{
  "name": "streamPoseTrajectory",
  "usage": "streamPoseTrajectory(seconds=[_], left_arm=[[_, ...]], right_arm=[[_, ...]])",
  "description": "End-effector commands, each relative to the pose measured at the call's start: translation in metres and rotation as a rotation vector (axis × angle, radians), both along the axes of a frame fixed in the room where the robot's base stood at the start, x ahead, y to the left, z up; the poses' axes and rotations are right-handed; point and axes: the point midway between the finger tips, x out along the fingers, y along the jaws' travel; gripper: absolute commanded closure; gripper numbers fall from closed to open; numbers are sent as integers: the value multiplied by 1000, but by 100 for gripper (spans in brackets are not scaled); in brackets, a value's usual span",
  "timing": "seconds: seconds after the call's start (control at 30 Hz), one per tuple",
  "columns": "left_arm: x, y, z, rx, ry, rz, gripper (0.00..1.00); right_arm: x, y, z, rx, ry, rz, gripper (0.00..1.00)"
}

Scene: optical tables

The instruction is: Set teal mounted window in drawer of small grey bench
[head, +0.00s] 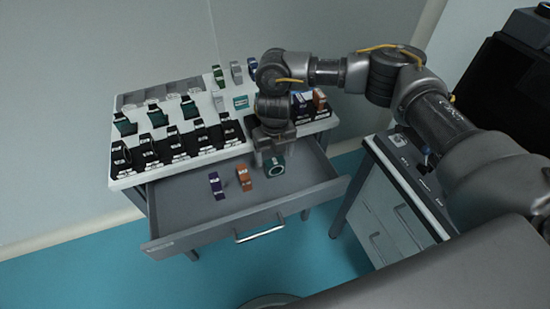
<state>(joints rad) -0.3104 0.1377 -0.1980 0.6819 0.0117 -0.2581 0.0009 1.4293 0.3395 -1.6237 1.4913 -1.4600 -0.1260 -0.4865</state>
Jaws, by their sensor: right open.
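A teal mounted window (275,167) with a pale ring stands in the open drawer (195,222) of the small grey bench (125,182), toward the drawer's right rear. My right gripper (268,156) is open just above and behind it, reaching down past the bench top's front edge. The window's upper part is close to the fingers; whether they touch it I cannot tell. My left gripper is out of view.
A purple mount (215,185) and an orange mount (243,178) stand left of the teal one in the drawer. Several mounted optics in black holders (168,147) crowd the bench top. A second cabinet (385,215) stands at right. The drawer's front left is clear.

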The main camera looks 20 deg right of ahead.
Motion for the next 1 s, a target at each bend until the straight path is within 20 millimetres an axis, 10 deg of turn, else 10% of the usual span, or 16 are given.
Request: streamPoseTrajectory(seconds=[0.43, 1.0], left_arm=[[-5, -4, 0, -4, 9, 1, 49], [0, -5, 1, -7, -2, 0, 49]], right_arm=[[1, 0, 84, 0, -3, 1, 24], [0, 0, 93, 0, 0, 0, 24]])
